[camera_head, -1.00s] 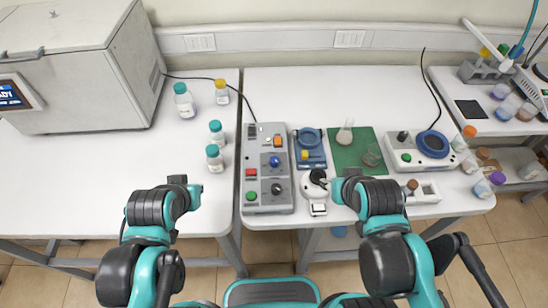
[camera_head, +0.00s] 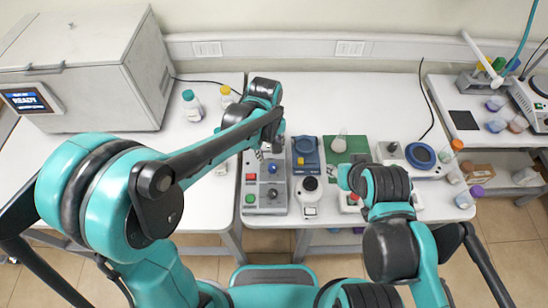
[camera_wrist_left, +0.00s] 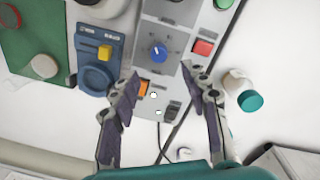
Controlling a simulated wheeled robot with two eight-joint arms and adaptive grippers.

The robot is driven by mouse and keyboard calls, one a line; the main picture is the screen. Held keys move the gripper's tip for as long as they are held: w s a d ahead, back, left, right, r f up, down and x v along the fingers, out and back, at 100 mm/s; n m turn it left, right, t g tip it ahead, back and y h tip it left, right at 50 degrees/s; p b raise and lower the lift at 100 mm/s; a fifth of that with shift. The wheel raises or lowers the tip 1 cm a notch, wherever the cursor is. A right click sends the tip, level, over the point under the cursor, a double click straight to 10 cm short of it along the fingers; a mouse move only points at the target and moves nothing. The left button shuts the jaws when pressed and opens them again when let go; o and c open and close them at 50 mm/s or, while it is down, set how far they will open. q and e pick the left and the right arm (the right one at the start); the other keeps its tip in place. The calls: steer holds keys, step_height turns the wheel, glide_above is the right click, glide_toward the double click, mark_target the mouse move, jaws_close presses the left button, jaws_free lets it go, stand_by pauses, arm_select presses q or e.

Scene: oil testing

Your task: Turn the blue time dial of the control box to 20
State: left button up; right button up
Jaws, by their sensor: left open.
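The grey control box (camera_head: 264,201) stands on the middle table, near its left edge. Its blue time dial (camera_head: 272,168) is on the upper part of the panel; it shows clearly in the left wrist view (camera_wrist_left: 158,53). The dial's setting is too small to read. My left gripper (camera_head: 270,147) is above the far end of the box and hides part of it. In the left wrist view my left gripper (camera_wrist_left: 161,75) is open and empty, its fingers apart near the dial, with the dial beyond the fingertips. My right gripper (camera_head: 343,178) is right of the box; its fingers are unclear.
A red button (camera_wrist_left: 203,48) and an orange switch (camera_wrist_left: 143,88) lie near the dial. A blue device (camera_head: 306,160) and a white round instrument (camera_head: 310,198) stand right of the box. A green mat (camera_head: 358,145) is farther right. Bottles (camera_head: 191,105) stand on the left table.

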mark_target(272, 166)
arm_select(q)
steer(key=f+b, duration=0.1)
steer(key=f, duration=0.7)
steer(key=shift+d+b, duration=0.2)
steer(key=shift+b, duration=0.2)
jaws_close()
